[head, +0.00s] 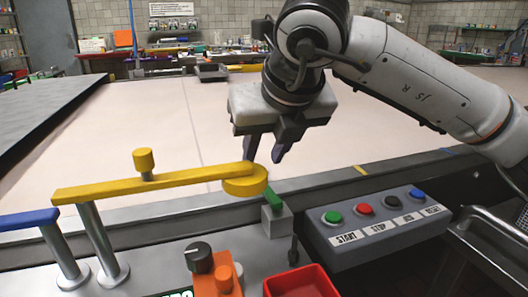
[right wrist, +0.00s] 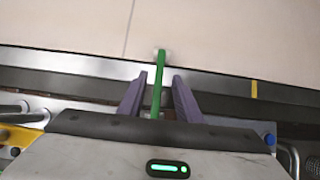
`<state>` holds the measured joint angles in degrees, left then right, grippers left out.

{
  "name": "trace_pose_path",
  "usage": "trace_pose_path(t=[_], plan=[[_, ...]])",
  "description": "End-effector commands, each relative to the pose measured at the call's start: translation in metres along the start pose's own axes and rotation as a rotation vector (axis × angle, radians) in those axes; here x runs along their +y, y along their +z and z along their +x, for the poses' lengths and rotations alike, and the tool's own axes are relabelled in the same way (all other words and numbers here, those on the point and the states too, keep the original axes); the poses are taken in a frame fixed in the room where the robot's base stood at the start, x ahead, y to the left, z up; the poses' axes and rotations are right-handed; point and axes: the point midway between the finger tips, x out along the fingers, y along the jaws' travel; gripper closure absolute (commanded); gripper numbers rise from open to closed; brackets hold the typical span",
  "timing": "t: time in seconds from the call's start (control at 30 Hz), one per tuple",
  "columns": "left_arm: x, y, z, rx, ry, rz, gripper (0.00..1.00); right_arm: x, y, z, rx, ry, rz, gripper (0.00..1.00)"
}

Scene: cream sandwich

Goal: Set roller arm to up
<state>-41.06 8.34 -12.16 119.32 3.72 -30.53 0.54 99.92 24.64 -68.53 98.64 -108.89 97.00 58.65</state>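A green bar (head: 273,198), which looks like the roller arm, rises from a small grey block (head: 278,224) at the near edge of the conveyor. In the head view its upper part is hidden. In the right wrist view the green bar (right wrist: 157,88) runs between my right gripper's two purple fingers, with a gap on each side and a pale end piece beyond the tips. My right gripper (head: 265,158) is open and empty, pointing down just behind the yellow disc (head: 245,181). My left gripper is not in view.
A yellow bar (head: 150,184) on a metal post joins the disc, and a blue bar (head: 28,219) stands left. A button panel (head: 375,222) is at right. An orange part (head: 215,283) and a red bin (head: 302,283) are in front. The pale belt (head: 130,125) behind is clear.

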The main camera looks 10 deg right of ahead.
Motion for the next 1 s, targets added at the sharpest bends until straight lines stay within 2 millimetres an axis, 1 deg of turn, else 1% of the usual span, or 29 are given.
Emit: trace_pose_path(t=[0.17, 0.3, 0.4, 0.5, 0.6, 0.7, 1.0], plan=[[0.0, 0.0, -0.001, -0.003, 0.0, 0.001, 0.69, 0.0, 0.002, -0.026, -0.006, 0.001, 0.0, 0.69], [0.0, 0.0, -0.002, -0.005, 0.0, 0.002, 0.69, 0.0, 0.002, -0.056, -0.007, 0.0, 0.0, 0.69], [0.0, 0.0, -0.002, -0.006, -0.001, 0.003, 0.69, 0.0, 0.002, -0.074, -0.006, 0.0, 0.0, 0.69], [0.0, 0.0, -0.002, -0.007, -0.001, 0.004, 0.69, 0.0, 0.001, -0.088, -0.004, 0.0, 0.001, 0.69], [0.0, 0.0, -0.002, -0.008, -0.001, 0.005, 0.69, 0.0, 0.001, -0.097, -0.003, 0.0, 0.001, 0.69], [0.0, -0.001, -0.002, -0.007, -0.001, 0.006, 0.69, 0.0, 0.0, -0.101, -0.002, 0.0, 0.0, 0.69], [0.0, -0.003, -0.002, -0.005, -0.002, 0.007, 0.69, 0.0, 0.001, -0.102, -0.002, 0.0, 0.0, 0.69]])
